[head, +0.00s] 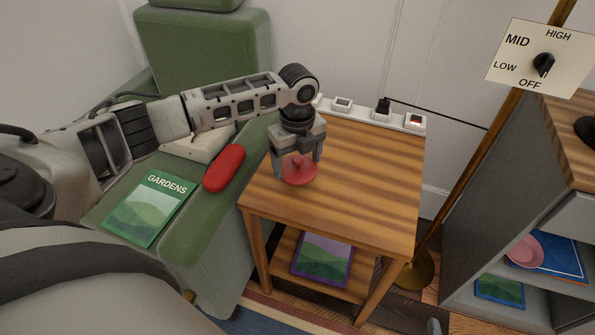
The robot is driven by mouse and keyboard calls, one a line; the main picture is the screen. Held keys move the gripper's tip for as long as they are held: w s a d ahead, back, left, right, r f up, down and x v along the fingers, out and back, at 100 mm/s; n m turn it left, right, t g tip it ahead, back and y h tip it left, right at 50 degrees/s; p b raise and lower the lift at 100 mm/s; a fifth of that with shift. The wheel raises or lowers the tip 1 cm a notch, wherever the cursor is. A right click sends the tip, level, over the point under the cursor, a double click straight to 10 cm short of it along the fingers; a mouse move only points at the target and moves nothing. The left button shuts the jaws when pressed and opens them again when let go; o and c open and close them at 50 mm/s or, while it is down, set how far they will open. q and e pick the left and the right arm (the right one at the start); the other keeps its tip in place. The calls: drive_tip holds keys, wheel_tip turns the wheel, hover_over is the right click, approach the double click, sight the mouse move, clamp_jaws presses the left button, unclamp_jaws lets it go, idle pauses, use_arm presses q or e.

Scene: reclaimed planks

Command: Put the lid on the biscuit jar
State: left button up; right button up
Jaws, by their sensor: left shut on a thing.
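My left gripper (297,163) points down over the left part of the small wooden side table (365,165). It is shut on a round red lid (300,178), its fingers at the knob in the lid's middle. The lid looks about level and slightly see-through. I cannot make out a biscuit jar anywhere in view. I cannot tell whether the lid touches anything below it.
A power strip (362,110) runs along the table's back edge. A green armchair (205,50) on the left carries a red rounded case (223,168) and a gardens magazine (148,208). A lamp pole (470,155) and grey shelf unit (490,170) stand right. The table's right half is clear.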

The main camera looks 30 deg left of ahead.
sight(297, 170)
use_arm(q)
drive_tip(key=shift+w+f, duration=0.2)
drive_tip(key=shift+f, duration=0.05)
wheel_tip(297, 170, down, 3)
drive_tip(key=shift+a+f+b, duration=0.1)
drive_tip(key=shift+a+b, duration=0.05)
drive_tip(key=shift+b, duration=0.3)
drive_tip(key=shift+f, duration=0.1)
